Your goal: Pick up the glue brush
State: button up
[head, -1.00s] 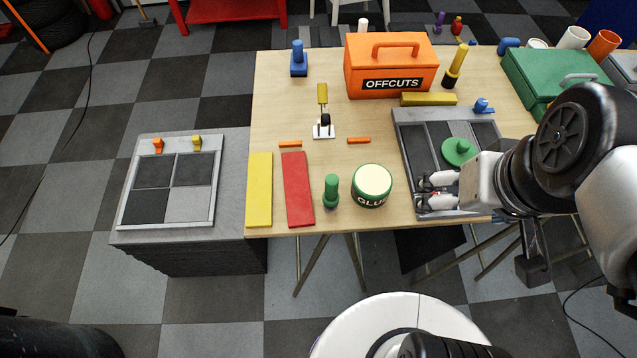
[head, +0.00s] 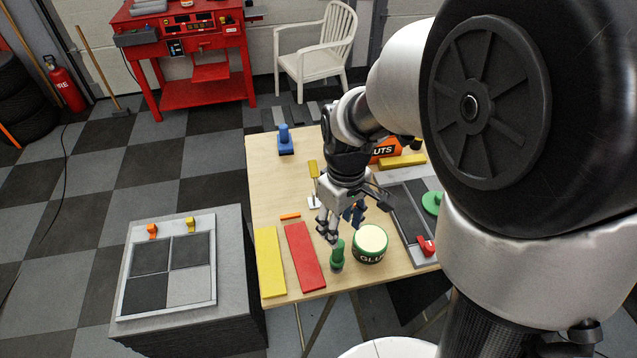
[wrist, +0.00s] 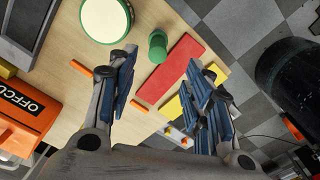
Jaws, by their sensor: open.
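A green upright piece with a round handle stands beside the glue pot; I take it as the glue brush (head: 337,257). It also shows in the wrist view (wrist: 157,46). The white-lidded green glue pot (head: 370,242) stands just right of it, and in the wrist view at the top left (wrist: 105,18). My gripper (head: 341,226) hangs above the table, just over and behind the brush. In the wrist view my gripper (wrist: 160,75) is open and empty, its fingers wide apart, with the brush showing between and beyond the tips. The brush's lower part is partly hidden.
A red strip (head: 304,256) and a yellow strip (head: 270,262) lie left of the brush. A grey tray (head: 411,235) with a red piece is right of the pot. The orange OFFCUTS box (head: 388,150) stands behind. A grey block (head: 240,262) adjoins the table.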

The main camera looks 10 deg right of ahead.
aim_at(338, 249)
notch_tip(338, 249, down, 6)
jog(key=shift+f+b, duration=0.1)
jog(key=shift+b, duration=0.75)
jog(key=f, duration=0.1)
jog(key=f+b, duration=0.1)
jog(key=f, duration=0.1)
jog(key=f+b, duration=0.1)
jog(key=shift+w+f, duration=0.25)
jog(key=shift+f, duration=0.15)
jog(key=shift+r, duration=0.1)
grip_shut()
